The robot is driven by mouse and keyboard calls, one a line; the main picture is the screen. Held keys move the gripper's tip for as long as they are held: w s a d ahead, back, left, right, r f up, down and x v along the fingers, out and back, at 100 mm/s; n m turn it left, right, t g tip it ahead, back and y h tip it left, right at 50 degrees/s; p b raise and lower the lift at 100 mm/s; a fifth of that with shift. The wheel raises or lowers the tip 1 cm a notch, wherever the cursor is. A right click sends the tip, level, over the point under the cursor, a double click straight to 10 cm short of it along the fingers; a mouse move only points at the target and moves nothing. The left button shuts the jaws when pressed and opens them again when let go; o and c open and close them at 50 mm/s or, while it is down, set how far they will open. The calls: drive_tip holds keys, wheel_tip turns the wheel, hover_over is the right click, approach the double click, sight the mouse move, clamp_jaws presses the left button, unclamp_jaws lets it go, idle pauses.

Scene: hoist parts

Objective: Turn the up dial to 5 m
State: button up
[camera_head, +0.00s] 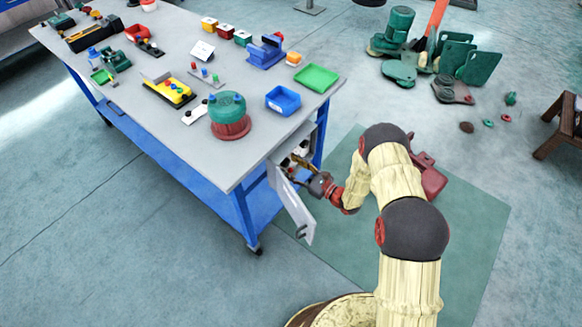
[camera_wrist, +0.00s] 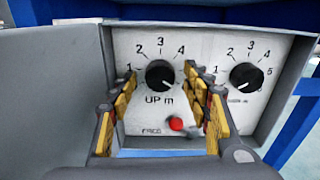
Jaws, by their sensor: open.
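The up dial (camera_wrist: 160,76) is a round black knob on a pale panel (camera_wrist: 210,48), with "UP m" below it. The numbers 1 to 4 show around it; its 5 is hidden behind my right finger. I cannot tell for sure where its pointer stands. My gripper (camera_wrist: 161,82) is open, with yellow-padded fingers either side of the dial, apparently apart from it. In the head view my gripper (camera_head: 303,166) reaches into the control box (camera_head: 283,160) under the table's near corner.
A second black dial (camera_wrist: 246,76) sits to the right, its label partly hidden by my finger. A red button (camera_wrist: 176,124) is below the up dial. The box's grey door (camera_head: 296,210) hangs open on the left. The table (camera_head: 150,120) is above, with a blue leg (camera_head: 243,215) close by.

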drive_tip(key=shift+w, duration=0.1)
drive_tip(key=shift+c, duration=1.1)
drive_tip(key=shift+a, duration=0.1)
drive_tip(key=c, duration=0.9)
drive_tip(key=shift+c, duration=0.2)
drive_tip(key=shift+n, duration=0.4)
drive_tip(key=n+b, duration=0.1)
drive_tip(key=n, duration=0.2)
drive_tip(key=shift+n+b, duration=0.3)
drive_tip(key=shift+b, duration=0.05)
drive_tip(key=shift+n+b, duration=0.6)
drive_tip(key=shift+n, duration=1.1)
drive_tip(key=o, duration=1)
